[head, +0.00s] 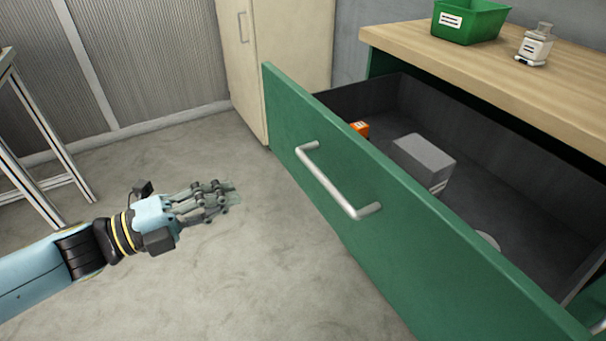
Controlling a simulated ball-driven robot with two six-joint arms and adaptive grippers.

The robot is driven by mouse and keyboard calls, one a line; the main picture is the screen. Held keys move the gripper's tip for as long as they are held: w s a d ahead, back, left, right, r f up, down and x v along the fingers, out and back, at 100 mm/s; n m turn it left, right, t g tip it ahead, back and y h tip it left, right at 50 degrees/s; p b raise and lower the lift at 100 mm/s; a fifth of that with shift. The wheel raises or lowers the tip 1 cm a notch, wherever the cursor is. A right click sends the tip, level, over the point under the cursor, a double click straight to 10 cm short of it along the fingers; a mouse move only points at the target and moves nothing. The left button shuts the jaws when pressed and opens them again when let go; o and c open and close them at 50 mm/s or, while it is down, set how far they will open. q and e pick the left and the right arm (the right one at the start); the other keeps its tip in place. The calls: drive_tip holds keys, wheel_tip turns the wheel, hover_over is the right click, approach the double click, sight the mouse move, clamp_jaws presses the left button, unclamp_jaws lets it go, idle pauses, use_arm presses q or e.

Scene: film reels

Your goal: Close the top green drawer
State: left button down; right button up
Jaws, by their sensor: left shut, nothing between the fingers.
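The top green drawer (400,231) stands pulled far out of the wooden-topped cabinet on the right. Its green front carries a silver bar handle (333,182). Its dark inside holds a grey box (424,157), a small orange item (359,128) and a pale round thing (488,240) partly hidden by the front. My left gripper (232,191) is shut and empty. It is over the grey floor, left of the drawer front and apart from the handle. My right gripper is not in view.
A green bin (469,20) and a small labelled bottle (535,45) stand on the wooden worktop (485,70). A beige cabinet (285,62) is behind the drawer's far end. A metal-legged table (38,150) is at the left edge. The floor between is clear.

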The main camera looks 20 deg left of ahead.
use_arm(q)
drive_tip(key=x, duration=1.3)
drive_tip(key=shift+w+d, duration=0.1)
drive_tip(key=shift+w, duration=0.25)
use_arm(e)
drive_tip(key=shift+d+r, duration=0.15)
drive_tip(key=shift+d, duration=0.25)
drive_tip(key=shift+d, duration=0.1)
use_arm(q)
drive_tip(key=shift+d, duration=0.1)
